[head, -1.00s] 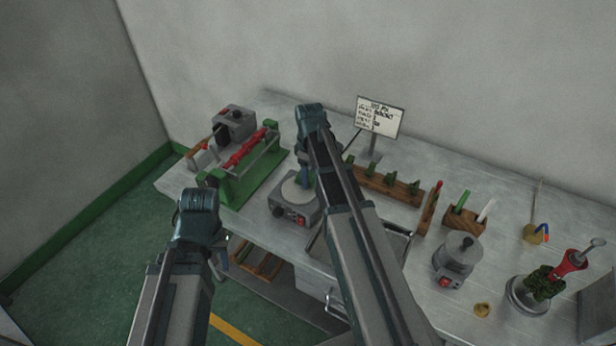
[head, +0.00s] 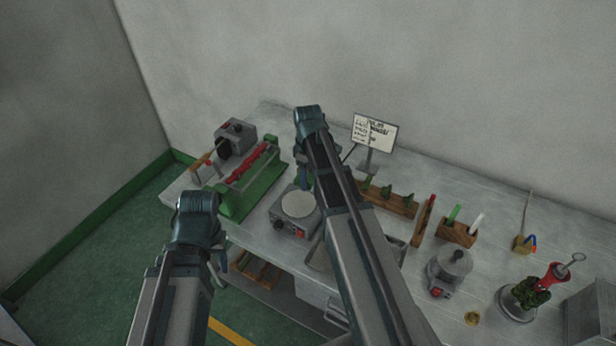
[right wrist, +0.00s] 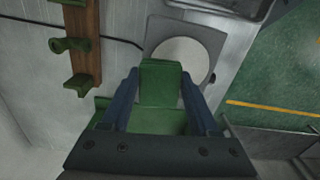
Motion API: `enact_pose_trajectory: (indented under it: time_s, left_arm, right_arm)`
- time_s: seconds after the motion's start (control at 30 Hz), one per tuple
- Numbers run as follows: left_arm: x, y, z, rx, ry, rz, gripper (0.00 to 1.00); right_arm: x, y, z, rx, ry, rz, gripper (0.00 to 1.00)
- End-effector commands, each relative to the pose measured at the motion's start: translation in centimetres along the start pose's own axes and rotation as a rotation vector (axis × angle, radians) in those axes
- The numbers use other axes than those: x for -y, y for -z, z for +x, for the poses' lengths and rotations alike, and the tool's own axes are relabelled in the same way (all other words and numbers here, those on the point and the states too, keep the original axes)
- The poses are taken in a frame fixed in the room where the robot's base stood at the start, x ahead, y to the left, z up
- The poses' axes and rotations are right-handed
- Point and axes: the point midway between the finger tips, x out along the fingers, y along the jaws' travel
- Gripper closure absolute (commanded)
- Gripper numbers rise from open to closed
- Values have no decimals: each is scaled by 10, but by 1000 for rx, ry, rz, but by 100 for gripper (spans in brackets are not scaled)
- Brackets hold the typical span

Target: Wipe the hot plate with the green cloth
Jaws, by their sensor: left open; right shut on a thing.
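The hot plate is a grey box with a round pale top (head: 297,204) and a red switch, standing on the bench left of my right arm. Its round top also shows in the right wrist view (right wrist: 184,52). My right gripper (right wrist: 160,88) is shut on the green cloth (right wrist: 160,78), which overlaps the plate's near edge in that view; I cannot tell if they touch. In the head view my right gripper (head: 304,180) is partly hidden by its own arm, beside the plate's far right side. My left gripper (head: 222,262) is open and empty before the bench's front edge.
A green stand with a red bar (head: 250,165) is left of the hot plate. A wooden rack with green pieces (head: 390,196) and a sign (head: 375,132) stand behind my right arm.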

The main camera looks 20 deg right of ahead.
Motion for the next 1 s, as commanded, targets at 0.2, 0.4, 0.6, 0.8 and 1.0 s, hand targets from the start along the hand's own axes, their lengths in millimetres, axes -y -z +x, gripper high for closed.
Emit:
enact_pose_trajectory:
  time_s: [0.2,0.4,0.6,0.8,1.0]
  left_arm:
    - [0,0,-2,0,0,0,51]
    - [2,-1,-18,0,0,0,51]
    - [3,-2,-31,0,0,0,51]
    - [3,-2,-29,0,0,0,51]
    - [3,-2,-29,0,0,0,51]
  right_arm:
    - [0,0,-2,0,0,0,83]
    - [0,0,-18,0,0,0,83]
    - [0,0,-31,0,0,0,83]
    - [0,0,-29,0,0,0,83]
    - [0,0,-29,0,0,0,83]
